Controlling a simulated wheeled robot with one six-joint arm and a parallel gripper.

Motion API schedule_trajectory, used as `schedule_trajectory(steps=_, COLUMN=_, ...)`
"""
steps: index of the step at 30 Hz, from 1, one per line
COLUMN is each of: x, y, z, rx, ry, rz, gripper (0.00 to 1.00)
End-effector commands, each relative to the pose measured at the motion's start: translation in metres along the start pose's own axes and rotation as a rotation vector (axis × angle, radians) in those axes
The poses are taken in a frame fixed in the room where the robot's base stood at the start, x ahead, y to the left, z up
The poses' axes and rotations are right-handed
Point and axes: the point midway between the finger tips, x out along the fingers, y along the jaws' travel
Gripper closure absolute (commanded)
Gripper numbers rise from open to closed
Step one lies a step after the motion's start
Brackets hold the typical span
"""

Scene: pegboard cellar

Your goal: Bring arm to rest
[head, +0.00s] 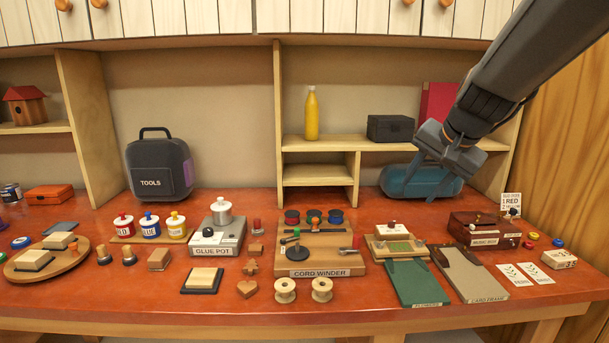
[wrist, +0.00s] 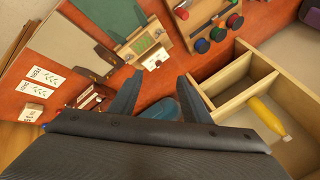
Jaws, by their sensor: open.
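My gripper (head: 449,158) is at the upper right in the head view, raised above the back right of the bench, in front of the shelf and a blue rounded case. In the wrist view its two dark fingers (wrist: 160,100) are spread apart with nothing between them. My arm reaches in from the top right corner. The blue case (head: 405,183) is partly hidden behind the gripper in the head view; a bit of it shows below the fingers in the wrist view (wrist: 160,108).
The red bench (head: 215,300) holds a cord winder (head: 318,270), a glue pot (head: 217,238), a music box (head: 484,231), a card frame (head: 468,276) and several small parts. A shelf (head: 345,143) with a yellow bottle (head: 312,115) and a black box (head: 390,128) stands behind. A wooden wall (head: 572,150) closes the right side.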

Motion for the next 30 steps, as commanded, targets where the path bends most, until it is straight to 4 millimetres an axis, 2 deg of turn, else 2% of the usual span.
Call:
schedule_trajectory(steps=1, x=0.017, y=0.015, z=0.032, rx=-0.067, ry=-0.049, rz=0.042, gripper=0.56)
schedule_trajectory(steps=3, x=0.034, y=0.037, z=0.072, rx=-0.167, ry=-0.108, rz=0.095, gripper=0.56)
schedule_trajectory(steps=6, x=0.051, y=0.072, z=0.129, rx=-0.318, ry=-0.199, rz=0.163, gripper=0.56)
schedule_trajectory(steps=9, x=0.061, y=0.105, z=0.18, rx=-0.464, ry=-0.286, rz=0.216, gripper=0.56)
schedule_trajectory(steps=12, x=0.063, y=0.134, z=0.22, rx=-0.588, ry=-0.361, rz=0.253, gripper=0.56)
schedule_trajectory(steps=15, x=0.063, y=0.152, z=0.247, rx=-0.672, ry=-0.411, rz=0.274, gripper=0.56)
schedule_trajectory(steps=19, x=0.062, y=0.163, z=0.264, rx=-0.726, ry=-0.441, rz=0.285, gripper=0.56)
schedule_trajectory(steps=30, x=0.062, y=0.164, z=0.264, rx=-0.728, ry=-0.442, rz=0.285, gripper=0.56)
